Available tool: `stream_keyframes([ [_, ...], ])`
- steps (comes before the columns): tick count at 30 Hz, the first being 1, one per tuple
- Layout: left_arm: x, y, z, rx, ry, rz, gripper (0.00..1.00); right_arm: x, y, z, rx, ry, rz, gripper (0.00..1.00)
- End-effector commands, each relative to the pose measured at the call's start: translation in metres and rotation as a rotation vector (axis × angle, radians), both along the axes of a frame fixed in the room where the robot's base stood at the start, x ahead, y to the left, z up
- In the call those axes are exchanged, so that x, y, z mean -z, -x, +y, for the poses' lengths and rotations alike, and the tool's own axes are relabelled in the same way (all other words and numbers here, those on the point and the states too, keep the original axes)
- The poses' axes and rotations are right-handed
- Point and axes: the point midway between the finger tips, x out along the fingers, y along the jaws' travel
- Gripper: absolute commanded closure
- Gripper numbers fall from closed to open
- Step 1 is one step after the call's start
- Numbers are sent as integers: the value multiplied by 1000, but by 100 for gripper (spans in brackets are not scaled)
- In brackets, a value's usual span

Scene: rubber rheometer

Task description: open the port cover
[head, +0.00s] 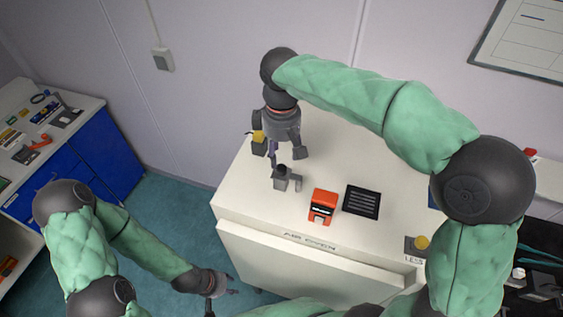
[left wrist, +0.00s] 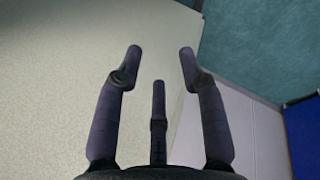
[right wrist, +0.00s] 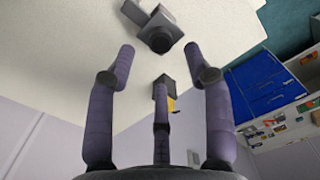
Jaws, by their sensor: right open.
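A small grey fitting (head: 282,181) with a dark round cap stands on the white machine top; I take it to be the port with its cover. It also shows at the top of the right wrist view (right wrist: 160,32). My right gripper (head: 285,158) is open and empty, pointing down just behind the fitting, apart from it as far as I can see. In the right wrist view its fingers (right wrist: 163,62) are spread. My left gripper (head: 232,287) is low, in front of the machine; its fingers (left wrist: 160,58) are spread with nothing between them.
The white machine top (head: 235,190) also carries a red-orange device (head: 323,205), a black slotted panel (head: 362,201), a yellow button (head: 422,242) and a dark block with a yellow top (head: 258,137). A blue cabinet (head: 110,165) with tools stands at the left.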

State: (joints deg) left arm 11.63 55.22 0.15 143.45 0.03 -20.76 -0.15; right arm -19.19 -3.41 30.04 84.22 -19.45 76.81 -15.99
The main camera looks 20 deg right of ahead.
Motion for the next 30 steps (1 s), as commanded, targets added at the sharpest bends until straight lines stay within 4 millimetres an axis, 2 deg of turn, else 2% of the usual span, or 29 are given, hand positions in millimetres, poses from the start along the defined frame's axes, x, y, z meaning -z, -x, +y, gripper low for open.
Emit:
stream_keyframes([
  [3, -1, 0, 0, 0, 0, -1, 60, 21, 1, 0, 0, 1, 3, 48],
  [9, -2, 0, 0, 0, 0, -1, 60, 46, 0, 0, 0, 0, 1, 48],
  [15, -2, 0, 0, 0, 0, -1, 60, 55, 0, 0, 0, -1, -1, 48],
  [22, -2, 0, 0, 0, 0, -1, 60, 56, 0, 0, 0, -1, -1, 48],
  [23, -2, 0, 0, 0, 0, -1, 60, 56, 0, 0, 0, -1, -1, 51],
  [28, -2, 0, 0, 0, 0, -1, 60, 56, 0, 0, 0, -1, -1, 99],
  [30, -2, 0, 0, 0, 0, -1, 60, 56, 0, 0, 0, -1, -1, 100],
])
